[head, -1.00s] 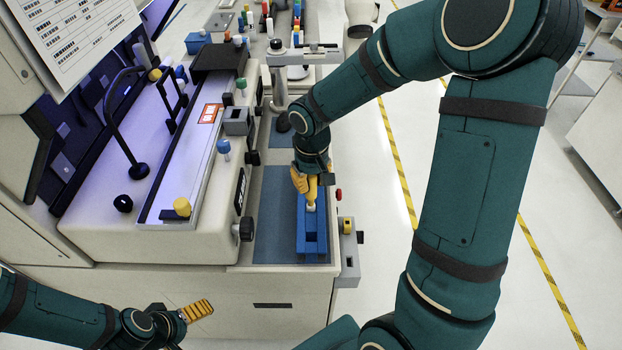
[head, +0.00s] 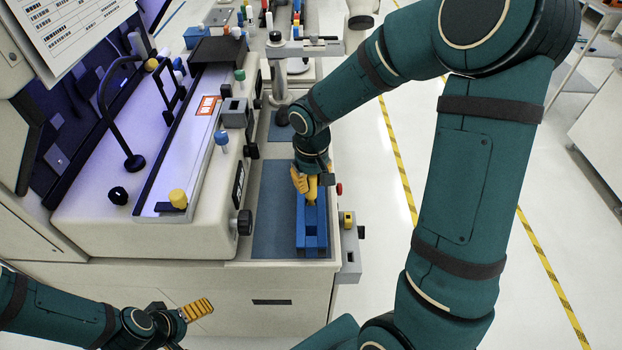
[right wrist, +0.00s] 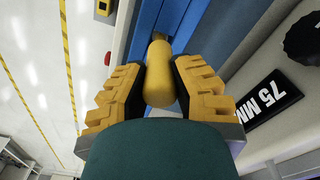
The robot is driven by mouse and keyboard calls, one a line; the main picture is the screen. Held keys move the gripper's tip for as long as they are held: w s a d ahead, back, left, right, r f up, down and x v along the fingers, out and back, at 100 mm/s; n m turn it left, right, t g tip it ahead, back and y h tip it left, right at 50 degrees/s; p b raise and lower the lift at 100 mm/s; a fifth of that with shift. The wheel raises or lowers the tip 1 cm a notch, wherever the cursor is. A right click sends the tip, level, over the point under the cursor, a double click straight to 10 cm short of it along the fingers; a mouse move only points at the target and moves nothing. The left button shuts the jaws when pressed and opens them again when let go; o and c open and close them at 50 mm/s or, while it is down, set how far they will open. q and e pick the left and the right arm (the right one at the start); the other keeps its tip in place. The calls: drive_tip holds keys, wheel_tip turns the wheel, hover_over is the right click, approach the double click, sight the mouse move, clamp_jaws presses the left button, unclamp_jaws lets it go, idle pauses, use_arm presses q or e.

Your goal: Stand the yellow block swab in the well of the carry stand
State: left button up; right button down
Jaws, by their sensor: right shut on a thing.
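The blue carry stand (head: 311,240) sits on the blue-grey mat at the front right of the bench. My right gripper (head: 306,184) is over its far end. It is shut on the yellow block swab (head: 312,190), whose handle (right wrist: 158,75) shows between the ridged yellow fingers (right wrist: 158,100) in the right wrist view. The swab's far end meets the blue of the stand (right wrist: 146,25) there. Its tip is hidden, so I cannot tell how deep it sits in the well. My left gripper (head: 182,311) is low at the left, apart from the bench; its finger opening is unclear.
The cream bonder machine (head: 140,235) with knobs stands left of the mat (head: 272,220). A grey stand-like fixture (head: 303,50) is behind my right gripper. A small grey box (head: 348,258) hangs at the bench's right edge. Open floor lies to the right.

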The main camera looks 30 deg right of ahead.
idle(0.4)
drive_tip(key=c, duration=0.9)
unclamp_jaws()
drive_tip(key=shift+o, duration=0.2)
wheel_tip(320, 180, up, 12)
drive_tip(key=shift+s, duration=0.15)
